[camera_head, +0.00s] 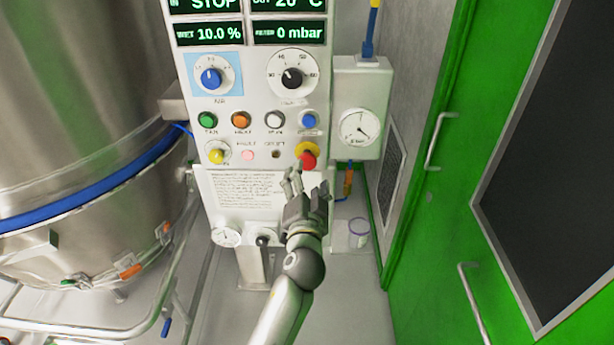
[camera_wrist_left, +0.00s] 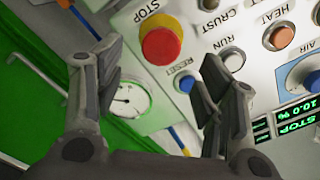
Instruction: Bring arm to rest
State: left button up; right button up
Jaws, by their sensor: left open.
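My left gripper (camera_head: 305,190) is in front of the lower part of the white control panel (camera_head: 240,160), just below the red stop button (camera_head: 308,160). Its fingers are apart, with nothing between them. In the left wrist view, the gripper (camera_wrist_left: 155,90) shows two spread dark fingers, with the red stop button (camera_wrist_left: 161,45) on its yellow ring beyond them. The fingers look apart from the button, though the exact gap is hard to tell. My right gripper is in neither view.
A large steel vessel (camera_head: 80,110) with a blue band stands at the left. A gauge box (camera_head: 360,105) hangs right of the panel. A green door (camera_head: 440,210) with handles is at the right. Clear floor (camera_head: 345,300) lies below, with a small white tub (camera_head: 358,234) near the wall.

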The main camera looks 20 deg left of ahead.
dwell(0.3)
pick_arm(q)
notch_tip(320, 180, down, 20)
jog(key=s+d+m+g+h, duration=0.1)
jog(key=s+d+g+h, duration=0.1)
jog(key=d+g+h, duration=0.15)
jog(key=s+f+g, duration=0.2)
jog(key=s+f, duration=0.2)
jog(key=f, duration=0.3)
jog(key=s+f+g+h+b, duration=0.1)
jog(key=s+f, duration=0.3)
jog(key=f, duration=0.4)
jog(key=s+f+g, duration=0.2)
jog(key=s+f, duration=0.3)
jog(key=f, duration=0.2)
jog(key=s+a+f+n+g, duration=0.1)
jog(key=s+a+f+g, duration=0.1)
jog(key=s+f, duration=0.7)
jog(key=s+a+f+n+g, duration=0.1)
jog(key=s+a+f+g, duration=0.15)
jog(key=s+f, duration=0.6)
jog(key=s+a+f+n+g, duration=0.1)
jog(key=s+a+f, duration=0.1)
jog(key=s, duration=0.8)
jog(key=s+a+f+n+g, duration=0.1)
jog(key=s+a+f+g, duration=0.1)
jog(key=s, duration=0.8)
jog(key=shift+s+a+b, duration=0.15)
jog(key=shift+a+b, duration=0.3)
jog(key=shift+a, duration=0.1)
